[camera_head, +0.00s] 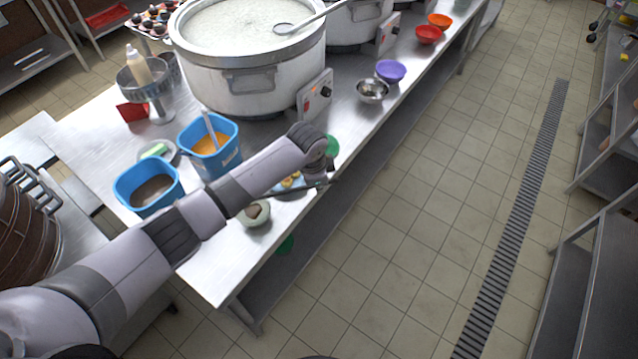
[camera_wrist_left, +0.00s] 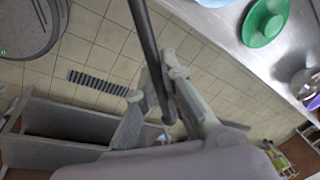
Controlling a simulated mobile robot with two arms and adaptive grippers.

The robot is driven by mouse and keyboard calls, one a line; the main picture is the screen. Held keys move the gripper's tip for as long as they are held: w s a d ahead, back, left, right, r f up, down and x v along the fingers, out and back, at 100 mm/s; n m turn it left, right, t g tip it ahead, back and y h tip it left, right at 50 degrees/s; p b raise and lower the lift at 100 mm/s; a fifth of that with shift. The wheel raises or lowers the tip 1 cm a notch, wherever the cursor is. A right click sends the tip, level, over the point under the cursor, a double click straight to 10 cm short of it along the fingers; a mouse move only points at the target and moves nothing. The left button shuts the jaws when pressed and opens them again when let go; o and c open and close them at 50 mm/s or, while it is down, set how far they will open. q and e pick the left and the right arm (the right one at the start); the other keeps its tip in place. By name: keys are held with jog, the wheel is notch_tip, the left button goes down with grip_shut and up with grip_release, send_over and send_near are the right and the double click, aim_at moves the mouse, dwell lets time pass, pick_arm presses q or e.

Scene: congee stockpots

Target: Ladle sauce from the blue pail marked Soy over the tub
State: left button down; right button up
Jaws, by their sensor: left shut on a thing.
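A blue pail of dark brown sauce (camera_head: 150,188) stands at the near left of the steel table; I cannot read a mark on it. A small round pale tub (camera_head: 254,214) with something brown in it sits at the table's front edge, below my left forearm. My left gripper (camera_head: 322,174) is past the table's front edge, right of the tub. It is shut on a dark rod-like handle, seen in the left wrist view (camera_wrist_left: 147,42), probably the ladle's. The ladle's bowl cannot be made out. My right gripper is not in view.
A second blue pail (camera_head: 226,164) holds orange sauce and a utensil. A large white stockpot (camera_head: 249,83) with a ladle on top stands behind. A green dish (camera_head: 332,146) and a plate of food (camera_head: 291,185) lie near my gripper. The floor to the right is clear.

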pick_arm(q)
jog(key=shift+w+p+v, duration=0.2)
jog(key=shift+p+v, duration=0.45)
jog(key=shift+v, duration=0.3)
jog(key=shift+d+r, duration=0.15)
jog(key=shift+r, duration=0.1)
jog(key=shift+w+v, duration=0.2)
jog(key=shift+v, duration=0.6)
jog(key=shift+w+v, duration=0.15)
jog(key=shift+v, duration=0.65)
jog(key=shift+d, duration=0.1)
